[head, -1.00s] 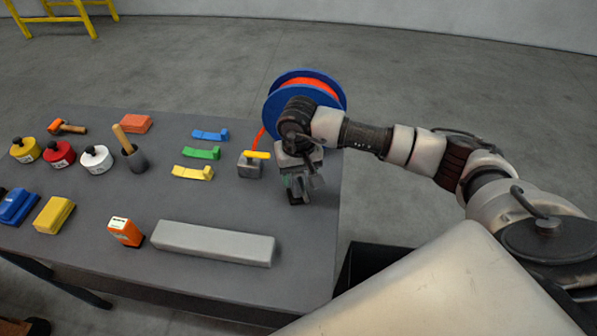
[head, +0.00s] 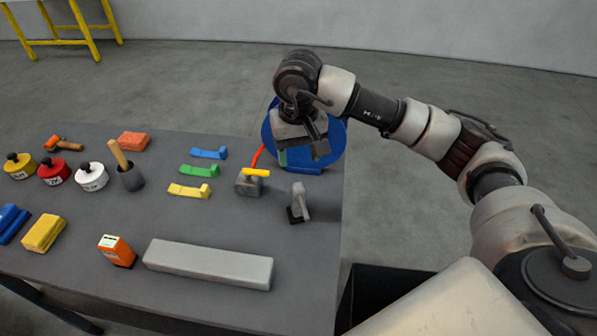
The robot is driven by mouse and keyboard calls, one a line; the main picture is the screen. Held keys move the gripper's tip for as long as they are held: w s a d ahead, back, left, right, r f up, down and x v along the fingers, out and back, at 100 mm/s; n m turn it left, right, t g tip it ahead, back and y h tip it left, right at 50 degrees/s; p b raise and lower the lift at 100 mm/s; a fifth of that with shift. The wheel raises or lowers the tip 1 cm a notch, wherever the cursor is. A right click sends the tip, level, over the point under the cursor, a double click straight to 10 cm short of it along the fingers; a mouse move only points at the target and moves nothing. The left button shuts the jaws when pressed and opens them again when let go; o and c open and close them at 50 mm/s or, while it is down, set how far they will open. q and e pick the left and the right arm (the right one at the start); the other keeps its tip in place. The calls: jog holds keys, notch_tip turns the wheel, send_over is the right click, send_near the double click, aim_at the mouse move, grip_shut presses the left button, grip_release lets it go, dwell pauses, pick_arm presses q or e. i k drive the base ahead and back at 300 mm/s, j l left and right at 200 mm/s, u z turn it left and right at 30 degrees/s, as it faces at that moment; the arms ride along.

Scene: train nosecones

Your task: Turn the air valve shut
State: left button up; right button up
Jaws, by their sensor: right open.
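The air valve (head: 250,184) is a small grey block on the table with a yellow lever (head: 257,173) on top. The lever points to the right, lying about level. An orange hose (head: 258,154) runs up from behind the valve toward the blue reel. My right gripper (head: 301,157) is open and empty, pointing down, above and to the right of the valve and apart from it. It partly covers the reel. My left gripper is out of the picture.
A grey tool (head: 300,204) with a dark base stands right of the valve. The blue reel (head: 334,150) is behind it. Green (head: 200,171) and yellow (head: 189,190) clips lie left of the valve. A long grey bar (head: 207,264) lies in front, with clear tabletop between.

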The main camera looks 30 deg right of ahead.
aim_at(248, 172)
jog(key=j+z, duration=0.2)
jog(key=j, duration=1.05)
jog(key=i, duration=0.05)
